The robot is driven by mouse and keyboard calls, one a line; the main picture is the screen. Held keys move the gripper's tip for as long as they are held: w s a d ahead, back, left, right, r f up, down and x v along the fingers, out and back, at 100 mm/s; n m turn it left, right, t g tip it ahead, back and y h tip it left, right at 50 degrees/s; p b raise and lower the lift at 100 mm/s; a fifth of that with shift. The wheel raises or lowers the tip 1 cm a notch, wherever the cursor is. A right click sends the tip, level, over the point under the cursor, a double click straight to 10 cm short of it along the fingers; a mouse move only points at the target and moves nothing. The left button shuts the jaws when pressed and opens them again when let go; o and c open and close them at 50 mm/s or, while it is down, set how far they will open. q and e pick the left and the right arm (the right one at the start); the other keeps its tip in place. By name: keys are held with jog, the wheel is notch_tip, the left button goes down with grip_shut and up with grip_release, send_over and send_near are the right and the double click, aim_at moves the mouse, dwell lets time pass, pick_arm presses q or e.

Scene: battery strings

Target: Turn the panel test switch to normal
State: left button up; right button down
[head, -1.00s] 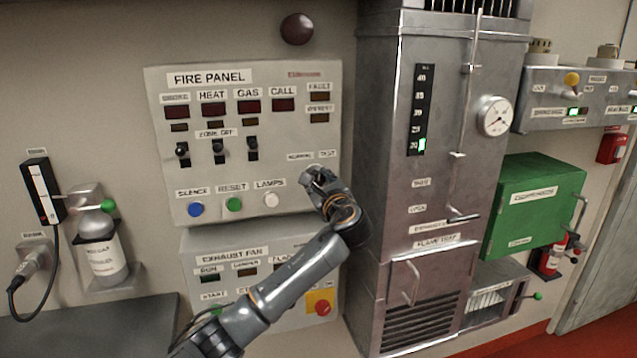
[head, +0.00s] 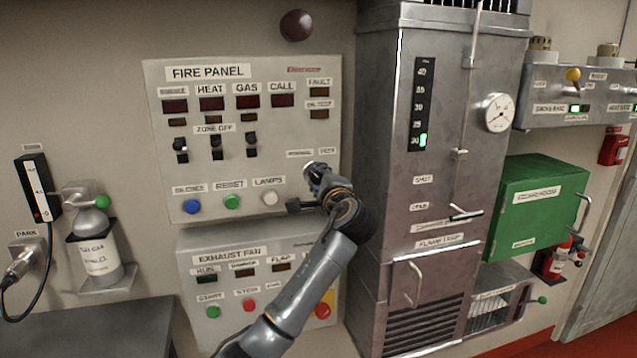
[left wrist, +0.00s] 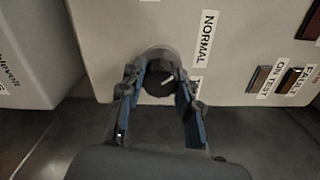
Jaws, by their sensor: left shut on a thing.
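The panel test switch is a round knob (left wrist: 160,79) with a dark face, seen in the left wrist view. A white line on its face slants to the upper right, toward the NORMAL label (left wrist: 206,38). Another label (left wrist: 196,85), partly hidden by a finger, is below it. My left gripper (left wrist: 160,88) is shut on the knob, one finger on each side. In the head view my left gripper (head: 316,176) is at the lower right of the fire panel (head: 235,140) and hides the knob. My right gripper is out of view.
The ON TEST lamp (head: 318,115) looks unlit. Lamp-test and other push buttons (head: 232,202) are just left of my gripper. The exhaust fan panel (head: 190,255) is below. A tall metal cabinet (head: 385,150) stands close on the right.

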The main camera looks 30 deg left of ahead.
pick_arm(q)
jog(key=shift+n, duration=0.5)
jog(key=o, duration=1.1)
jog(key=shift+o, duration=0.2)
jog(key=v, duration=1.2)
